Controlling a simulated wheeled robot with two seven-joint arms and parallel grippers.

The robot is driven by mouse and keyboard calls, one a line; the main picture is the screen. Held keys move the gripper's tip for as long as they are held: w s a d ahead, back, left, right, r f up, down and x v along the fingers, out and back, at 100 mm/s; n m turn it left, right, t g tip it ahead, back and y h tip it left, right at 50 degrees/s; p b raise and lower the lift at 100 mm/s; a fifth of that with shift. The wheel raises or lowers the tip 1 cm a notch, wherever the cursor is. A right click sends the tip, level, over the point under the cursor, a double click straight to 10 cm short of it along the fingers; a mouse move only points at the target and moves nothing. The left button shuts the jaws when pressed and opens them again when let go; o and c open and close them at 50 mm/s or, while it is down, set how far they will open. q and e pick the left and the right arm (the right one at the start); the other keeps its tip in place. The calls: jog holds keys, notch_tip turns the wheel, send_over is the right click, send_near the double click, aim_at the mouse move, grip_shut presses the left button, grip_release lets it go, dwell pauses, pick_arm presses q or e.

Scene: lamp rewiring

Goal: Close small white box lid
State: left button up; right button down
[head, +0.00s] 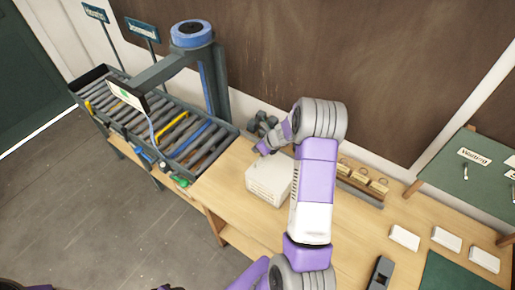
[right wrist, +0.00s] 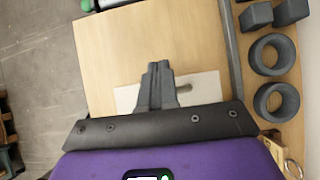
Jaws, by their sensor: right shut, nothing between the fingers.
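The white box (head: 268,177) sits on the wooden table, left of my right forearm in the head view. Its top looks flat and level, but I cannot tell whether the lid is fully down. My right gripper (head: 265,147) is beside the box's far edge in the head view. In the right wrist view the fingers of my right gripper (right wrist: 158,70) are together and empty, in front of the white box (right wrist: 203,88). I cannot tell whether they touch it. My left gripper is not in view.
A roller conveyor (head: 170,125) with a blue-topped post (head: 192,35) stands at the left. Dark rings and blocks (right wrist: 275,98) lie beyond the box. A wooden tray (head: 362,183) and several small white boxes (head: 405,237) are at the right. Table left of the box is clear.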

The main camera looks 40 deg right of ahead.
jog(key=shift+r+p, duration=0.3)
jog(key=shift+r, duration=0.25)
jog(key=w+a+r, duration=0.1)
jog(key=w+r, duration=0.3)
jog(key=r, duration=0.7)
jog(key=shift+w+a+r, duration=0.2)
jog(key=shift+w+r, duration=0.1)
